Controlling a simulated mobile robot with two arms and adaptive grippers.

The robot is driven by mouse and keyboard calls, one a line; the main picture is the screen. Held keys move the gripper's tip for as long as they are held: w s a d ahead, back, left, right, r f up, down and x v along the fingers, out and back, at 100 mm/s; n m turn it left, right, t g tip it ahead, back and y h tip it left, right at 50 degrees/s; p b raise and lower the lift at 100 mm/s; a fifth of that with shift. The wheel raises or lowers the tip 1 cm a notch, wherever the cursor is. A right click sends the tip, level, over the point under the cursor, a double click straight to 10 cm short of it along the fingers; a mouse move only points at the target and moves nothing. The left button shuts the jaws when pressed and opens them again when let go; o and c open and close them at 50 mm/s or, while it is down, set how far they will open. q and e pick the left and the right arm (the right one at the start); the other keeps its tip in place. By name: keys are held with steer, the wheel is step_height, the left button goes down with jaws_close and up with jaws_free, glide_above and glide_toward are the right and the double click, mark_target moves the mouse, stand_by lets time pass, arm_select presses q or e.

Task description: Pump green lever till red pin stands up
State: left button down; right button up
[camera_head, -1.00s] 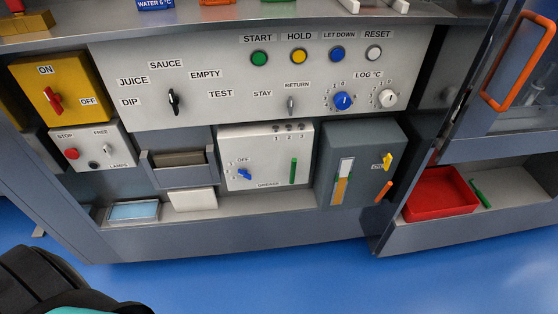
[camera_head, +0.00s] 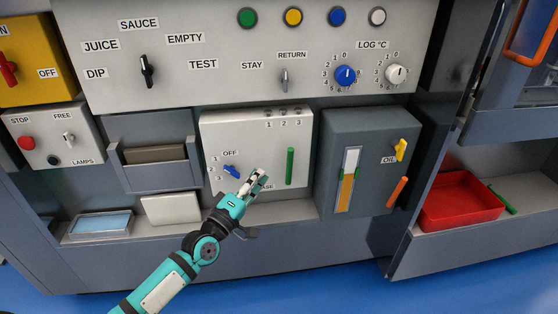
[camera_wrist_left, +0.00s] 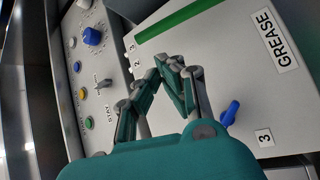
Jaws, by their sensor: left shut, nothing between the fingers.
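The white grease box (camera_head: 222,130) stands in the lower shelf of the grey machine. The green lever (camera_head: 290,166) is an upright bar on the right of its front; it also shows as a green bar in the left wrist view (camera_wrist_left: 180,18). Small dark spots numbered 1, 2, 3 (camera_head: 268,112) sit along the box's top edge; I cannot make out a red pin there. My left gripper (camera_head: 257,177) is shut and empty, in front of the box, left of the lever and apart from it in the picture. It covers part of the GREASE label. My right gripper is out of view.
A blue knob (camera_head: 232,171) is on the same box, left of my gripper. A dark grey oil box (camera_head: 368,135) with yellow and orange levers stands close on the right. A red tray (camera_head: 460,210) lies further right. The blue floor is open in front.

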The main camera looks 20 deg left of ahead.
arm_select(q)
steer(key=shift+s+d+r+n+t, duration=0.1)
steer(key=shift+d+r+n+t, duration=0.1)
steer(key=shift+r, duration=0.45)
steer(key=shift+s+d+r+n+t, duration=0.1)
steer(key=shift+r+t, duration=0.1)
steer(key=shift+r, duration=0.4)
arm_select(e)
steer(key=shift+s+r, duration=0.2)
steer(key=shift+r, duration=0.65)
arm_select(q)
steer(key=b, duration=0.1)
glide_toward(289, 131)
steer(key=x, duration=0.4)
steer(key=shift+f, duration=0.15)
steer(key=shift+w, duration=0.45)
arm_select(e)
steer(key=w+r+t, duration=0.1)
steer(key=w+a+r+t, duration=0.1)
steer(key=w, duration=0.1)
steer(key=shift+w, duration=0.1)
